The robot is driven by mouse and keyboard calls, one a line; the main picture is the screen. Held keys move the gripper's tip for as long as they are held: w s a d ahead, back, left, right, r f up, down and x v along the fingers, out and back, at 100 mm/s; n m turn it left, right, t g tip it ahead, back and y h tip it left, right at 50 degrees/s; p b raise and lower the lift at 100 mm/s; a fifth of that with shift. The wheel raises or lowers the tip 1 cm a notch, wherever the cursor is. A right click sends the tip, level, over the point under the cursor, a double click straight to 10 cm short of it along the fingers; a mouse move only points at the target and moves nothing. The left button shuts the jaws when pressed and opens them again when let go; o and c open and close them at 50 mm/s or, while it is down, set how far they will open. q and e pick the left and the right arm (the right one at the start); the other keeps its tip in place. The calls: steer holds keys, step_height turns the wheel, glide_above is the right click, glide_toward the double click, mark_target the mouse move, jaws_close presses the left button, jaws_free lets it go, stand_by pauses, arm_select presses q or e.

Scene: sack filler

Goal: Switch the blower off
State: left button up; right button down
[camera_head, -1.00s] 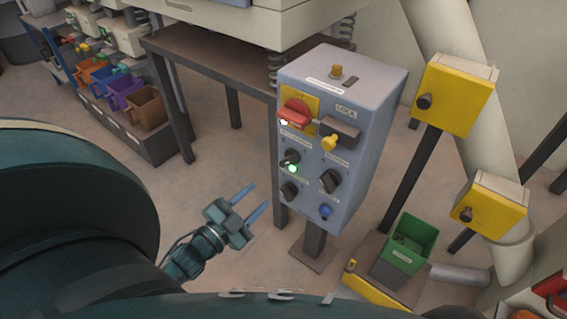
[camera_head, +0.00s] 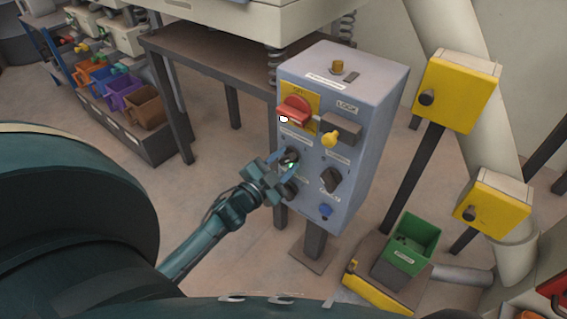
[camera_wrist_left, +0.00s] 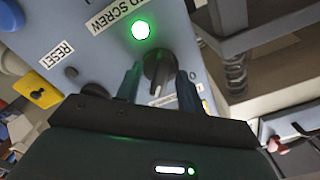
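The grey-blue control box (camera_head: 352,110) stands on a post, with several knobs on its front. A dark rotary knob (camera_head: 291,155) is at the upper left of its lower panel. My left gripper (camera_head: 281,163) is at this knob, its blue fingers apart. In the left wrist view the knob (camera_wrist_left: 160,68) lies between the two fingertips of the gripper (camera_wrist_left: 158,88), with slight gaps on both sides. A lit green lamp (camera_wrist_left: 141,29) is beside the knob. The label by the knob is partly hidden, so I cannot read it. My right gripper is not in view.
A red switch (camera_head: 294,109) on a yellow plate, a yellow padlock (camera_head: 329,139), a right-hand dark knob (camera_head: 331,180) and a blue button (camera_head: 325,210) are on the same panel. Yellow boxes (camera_head: 456,92) and a green bin (camera_head: 411,243) stand to the right.

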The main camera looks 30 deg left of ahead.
arm_select(q)
jaws_close()
stand_by(0.4)
